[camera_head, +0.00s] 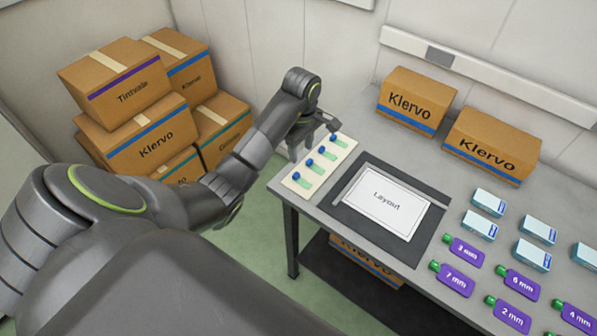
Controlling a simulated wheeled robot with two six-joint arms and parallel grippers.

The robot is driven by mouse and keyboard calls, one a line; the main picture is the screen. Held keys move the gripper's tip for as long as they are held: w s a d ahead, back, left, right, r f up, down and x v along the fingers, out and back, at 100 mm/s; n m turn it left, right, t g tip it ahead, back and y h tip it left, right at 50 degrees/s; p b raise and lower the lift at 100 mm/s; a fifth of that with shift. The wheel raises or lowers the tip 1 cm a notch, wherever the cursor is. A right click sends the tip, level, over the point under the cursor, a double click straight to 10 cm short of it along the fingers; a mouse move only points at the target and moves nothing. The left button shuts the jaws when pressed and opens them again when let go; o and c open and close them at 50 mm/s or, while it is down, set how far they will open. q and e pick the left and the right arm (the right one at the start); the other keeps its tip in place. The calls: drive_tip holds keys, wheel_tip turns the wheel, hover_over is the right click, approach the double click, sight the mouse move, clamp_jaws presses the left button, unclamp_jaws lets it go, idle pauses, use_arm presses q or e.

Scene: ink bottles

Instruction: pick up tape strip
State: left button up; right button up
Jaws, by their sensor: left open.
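Several green tape strips with blue round ends lie in a row on a cream board (291,186) at the table's left end. The nearest tape strip (304,182) and another tape strip (315,168) show clearly. A third tape strip (329,155) lies behind them, and the farthest tape strip (340,143) is close to my gripper. My left gripper (312,143) is open over the far left part of the board, its fingers spread apart. It hides a little of the board's far edge. My right gripper is out of view.
A dark mat with a white "Layout" sheet (385,200) lies right of the board. Klervo boxes (412,100) stand at the back. Stacked cartons (140,130) stand behind my arm.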

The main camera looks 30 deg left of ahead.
use_arm(q)
drive_tip(key=b, duration=0.5)
hover_over(297, 175)
drive_tip(key=f, duration=0.3)
drive_tip(key=d+f, duration=0.1)
drive_tip(key=f, duration=0.1)
drive_tip(key=shift+w+f, duration=0.25)
drive_tip(key=shift+s+a+f+b, duration=0.1)
drive_tip(key=shift+a+f+b, duration=0.15)
drive_tip(key=shift+f+b, duration=0.5)
drive_tip(key=shift+s+a+f+p, duration=0.15)
drive_tip(key=shift+f+p, duration=0.15)
drive_tip(key=shift+p, duration=0.05)
drive_tip(key=shift+a+f+p, duration=0.1)
drive_tip(key=shift+f+p, duration=0.3)
drive_tip(key=shift+f, duration=1.1)
drive_tip(key=shift+c, duration=0.2)
drive_tip(key=c, duration=0.7)
